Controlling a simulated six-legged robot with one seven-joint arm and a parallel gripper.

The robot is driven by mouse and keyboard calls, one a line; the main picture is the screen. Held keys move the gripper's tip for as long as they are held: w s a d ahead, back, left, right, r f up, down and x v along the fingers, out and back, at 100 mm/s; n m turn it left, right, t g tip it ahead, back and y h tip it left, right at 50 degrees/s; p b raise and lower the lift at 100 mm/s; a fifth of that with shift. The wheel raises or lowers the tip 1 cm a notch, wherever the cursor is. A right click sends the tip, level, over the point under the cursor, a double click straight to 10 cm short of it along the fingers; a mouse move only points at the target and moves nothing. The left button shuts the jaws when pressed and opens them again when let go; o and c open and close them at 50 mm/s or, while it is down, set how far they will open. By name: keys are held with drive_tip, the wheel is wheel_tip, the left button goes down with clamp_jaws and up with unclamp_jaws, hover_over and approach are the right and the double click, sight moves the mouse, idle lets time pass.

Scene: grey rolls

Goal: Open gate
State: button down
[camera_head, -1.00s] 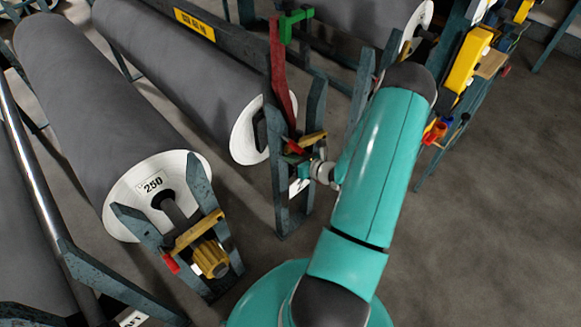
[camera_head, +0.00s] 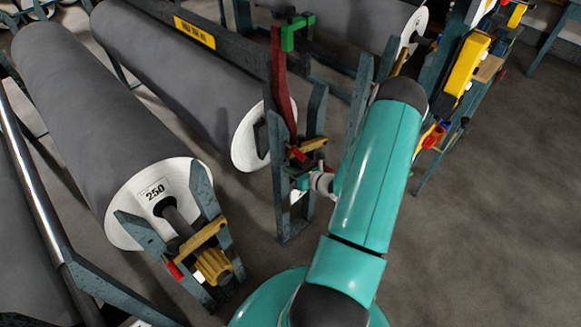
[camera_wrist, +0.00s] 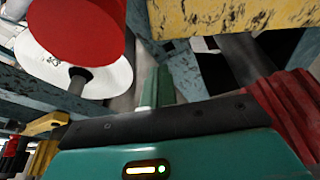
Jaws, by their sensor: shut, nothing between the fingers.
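The gate appears to be a yellow bar (camera_head: 312,145) with a red handle (camera_head: 298,153), across the top of the blue-grey stand at centre. In the wrist view the worn yellow bar (camera_wrist: 235,14) fills the upper right, and a ribbed red part (camera_wrist: 284,105), likely its handle, lies at the right edge. My gripper (camera_head: 297,180) is at the stand, just below the red handle. In the wrist view my gripper's green fingers (camera_wrist: 158,88) are together and empty, left of the red part and below the bar. Contact with the gate cannot be told.
A grey roll (camera_head: 175,75) lies behind the stand, with a tall red lever (camera_head: 281,75) beside it. At left is another roll (camera_head: 95,120) marked 250, with its own yellow gate (camera_head: 202,237). Open floor (camera_head: 490,220) lies to the right.

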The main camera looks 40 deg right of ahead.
drive_tip(key=shift+a+f, duration=0.15)
drive_tip(key=shift+f, duration=0.3)
drive_tip(key=v, duration=1)
wheel_tip(320, 180, down, 7)
drive_tip(key=a+m+t+h, duration=0.1)
drive_tip(key=m+t+h, duration=0.25)
drive_tip(key=t, duration=0.35)
drive_tip(key=shift+y, duration=0.35)
drive_tip(key=x, duration=0.9)
drive_tip(key=shift+w+a+f, duration=0.15)
drive_tip(key=shift+w, duration=0.25)
drive_tip(key=r, duration=0.1)
drive_tip(key=d+r, duration=0.1)
drive_tip(key=shift+s+d+r, duration=0.1)
drive_tip(key=shift+s+r, duration=0.05)
drive_tip(key=shift+r, duration=0.15)
drive_tip(key=shift+d+r, duration=0.2)
drive_tip(key=shift+r, duration=0.35)
